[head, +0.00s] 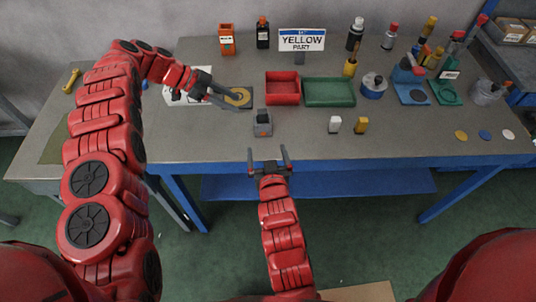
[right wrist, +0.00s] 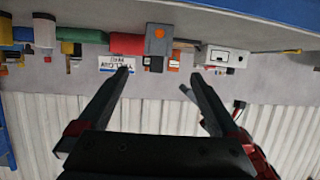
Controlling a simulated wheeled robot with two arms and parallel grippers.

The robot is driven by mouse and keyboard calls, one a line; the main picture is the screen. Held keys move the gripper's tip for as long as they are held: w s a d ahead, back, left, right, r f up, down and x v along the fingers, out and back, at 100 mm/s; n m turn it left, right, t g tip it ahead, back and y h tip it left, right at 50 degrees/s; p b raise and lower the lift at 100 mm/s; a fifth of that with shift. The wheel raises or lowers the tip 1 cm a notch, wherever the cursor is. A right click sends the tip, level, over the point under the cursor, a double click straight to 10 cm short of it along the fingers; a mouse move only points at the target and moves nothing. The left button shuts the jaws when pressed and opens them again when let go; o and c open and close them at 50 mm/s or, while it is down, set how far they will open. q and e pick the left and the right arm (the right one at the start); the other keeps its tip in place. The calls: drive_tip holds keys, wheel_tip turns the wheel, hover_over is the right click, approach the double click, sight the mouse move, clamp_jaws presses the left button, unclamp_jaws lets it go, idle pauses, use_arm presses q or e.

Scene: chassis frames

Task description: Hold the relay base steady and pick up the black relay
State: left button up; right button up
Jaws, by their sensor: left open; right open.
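The grey relay base (head: 262,129) stands near the table's front edge, left of centre, with a dark block, seemingly the black relay (head: 262,116), on its top. In the right wrist view, which is upside down, the relay base (right wrist: 158,48) shows an orange mark and lies beyond the fingers. My right gripper (head: 267,151) is open and empty, just in front of the table edge and apart from the base. My left gripper (head: 243,101) is open above a round yellow piece on a dark plate, behind and left of the base. It touches nothing that I can make out.
A white block (head: 334,125) and a yellow block (head: 361,126) stand right of the base. Behind are a red tray (head: 283,99), a green tray (head: 330,104) and a sign (head: 302,40) reading "YELLOW PART". Tools and bottles crowd the right. The tabletop around the base is mostly clear.

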sight(263, 130)
drive_tip(key=shift+g, duration=0.3)
drive_tip(key=x, duration=1.7)
drive_tip(key=shift+d+f, duration=0.2)
drive_tip(key=shift+f, duration=0.15)
drive_tip(key=shift+c, duration=0.2)
